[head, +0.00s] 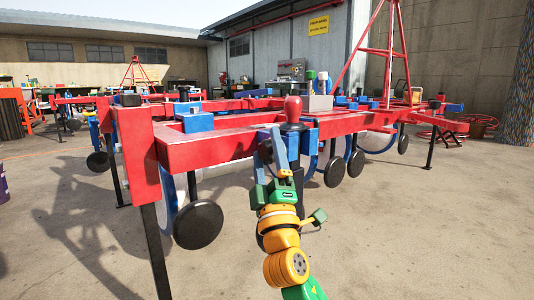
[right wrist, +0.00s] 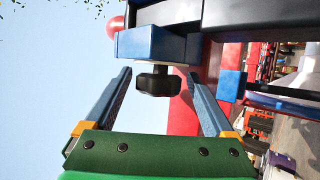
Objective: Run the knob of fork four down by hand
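A dark, faceted knob (right wrist: 157,82) sits against a blue block (right wrist: 152,44) in the right wrist view. My right gripper (right wrist: 158,76) is open, with one blue finger on each side of the knob and a visible gap to both. Whether the knob lies fully at fingertip depth is hard to tell. In the head view my right gripper (head: 272,145) is at the front red beam (head: 220,149), just below a red rounded handle (head: 293,108); there the knob is hidden or too small to make out. No fork number is readable. My left gripper is out of view.
The red planter frame (head: 140,155) spans the view, with black discs (head: 198,224) and blue brackets (head: 195,122) along it. A red corner post stands left of my right arm. Open concrete floor (head: 400,240) lies at the front right.

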